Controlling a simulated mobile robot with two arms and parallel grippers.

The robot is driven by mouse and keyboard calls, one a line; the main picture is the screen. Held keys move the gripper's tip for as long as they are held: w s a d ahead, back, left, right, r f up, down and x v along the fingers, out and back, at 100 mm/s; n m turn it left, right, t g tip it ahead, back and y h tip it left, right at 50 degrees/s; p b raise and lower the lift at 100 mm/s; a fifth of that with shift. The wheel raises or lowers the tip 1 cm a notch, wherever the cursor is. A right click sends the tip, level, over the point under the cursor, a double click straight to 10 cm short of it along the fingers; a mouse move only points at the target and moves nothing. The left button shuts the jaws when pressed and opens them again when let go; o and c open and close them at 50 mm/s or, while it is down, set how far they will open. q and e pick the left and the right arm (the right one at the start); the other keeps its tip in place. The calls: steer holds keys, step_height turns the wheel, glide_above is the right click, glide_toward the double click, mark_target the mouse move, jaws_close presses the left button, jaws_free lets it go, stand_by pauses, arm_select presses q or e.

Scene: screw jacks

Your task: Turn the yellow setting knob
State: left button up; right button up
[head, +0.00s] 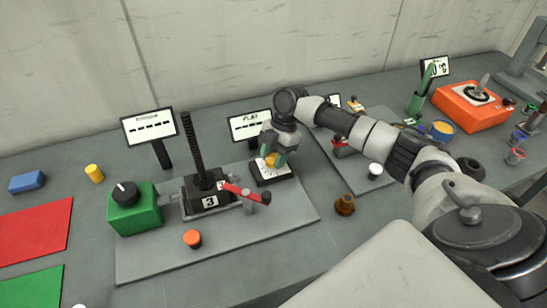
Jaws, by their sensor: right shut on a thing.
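The yellow setting knob (271,161) sits on a small dark box with a white dial face (266,174), just right of the screw jack marked 3. My right gripper (273,158) reaches down from above and is shut on the knob. Its greenish fingers hide part of the knob, so I cannot tell which mark it points at. My left gripper is not in view.
The screw jack (204,185) with a tall black screw and red lever (246,194) stands left of the knob on a grey plate (150,262). Nearby are a green box with a black dial (134,207), an orange button (192,239) and two dashed display signs (149,127).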

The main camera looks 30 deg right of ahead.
steer(key=shift+n+g+b, duration=0.35)
steer(key=shift+n+g, duration=0.15)
steer(key=shift+n, duration=0.7)
steer(key=shift+r, duration=0.1)
steer(key=o, duration=0.9)
steer(key=b+v, duration=0.2)
steer(key=v, duration=0.8)
steer(key=shift+w+r, duration=0.15)
steer(key=shift+r, duration=0.25)
